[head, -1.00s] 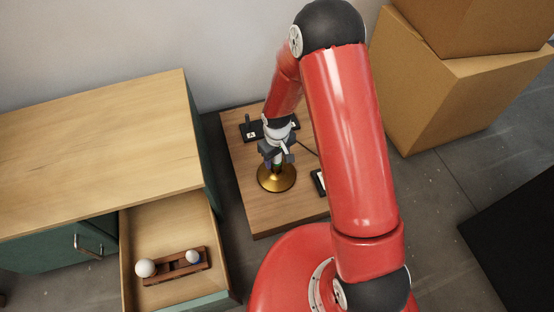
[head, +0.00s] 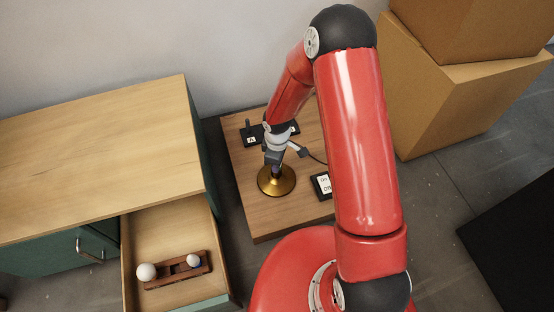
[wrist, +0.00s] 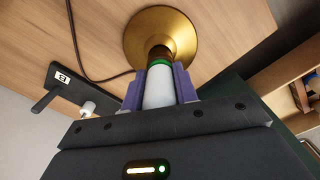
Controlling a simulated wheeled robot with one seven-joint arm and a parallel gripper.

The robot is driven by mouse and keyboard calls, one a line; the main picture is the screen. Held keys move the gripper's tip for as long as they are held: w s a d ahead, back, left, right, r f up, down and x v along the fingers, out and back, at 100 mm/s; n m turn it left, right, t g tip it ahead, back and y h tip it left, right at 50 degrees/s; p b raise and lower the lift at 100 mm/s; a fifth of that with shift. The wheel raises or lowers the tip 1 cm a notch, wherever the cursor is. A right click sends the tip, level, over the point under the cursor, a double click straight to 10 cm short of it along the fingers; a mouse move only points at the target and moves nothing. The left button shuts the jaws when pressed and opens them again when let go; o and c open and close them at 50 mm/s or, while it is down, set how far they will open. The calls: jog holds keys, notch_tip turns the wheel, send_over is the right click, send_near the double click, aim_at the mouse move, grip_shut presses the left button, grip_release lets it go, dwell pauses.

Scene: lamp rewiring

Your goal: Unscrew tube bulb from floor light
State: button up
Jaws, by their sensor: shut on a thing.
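The floor light has a round gold base (head: 284,182) on a low wooden platform; in the wrist view the base (wrist: 136,38) is at the top, with a dark socket and a green ring (wrist: 160,62) below the bulb. The white tube bulb (wrist: 158,90) stands in line with the socket. My gripper (wrist: 160,78) is shut around the bulb, with one purple-grey finger on each side. In the head view my gripper (head: 275,160) is just above the base and hides most of the bulb. Whether the thread is still engaged is hidden.
An open drawer (head: 145,222) at lower left holds a brown rack (head: 178,271) with two round white bulbs. A black switch box (head: 254,138) marked B and an on/off plate (head: 322,184) sit on the platform (head: 250,215). Cardboard boxes (head: 455,85) stand at right.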

jog(key=shift+n, duration=0.3)
jog(key=n, duration=0.1)
jog(key=n+p, duration=0.1)
jog(key=n, duration=0.1)
jog(key=n+p, duration=0.1)
jog(key=n, duration=0.1)
jog(key=shift+r, duration=0.25)
jog(key=n, duration=0.3)
jog(key=shift+w+f+p, duration=0.1)
jog(key=shift+f+p, duration=0.15)
jog(key=shift+p, duration=0.15)
jog(key=shift+r, duration=0.1)
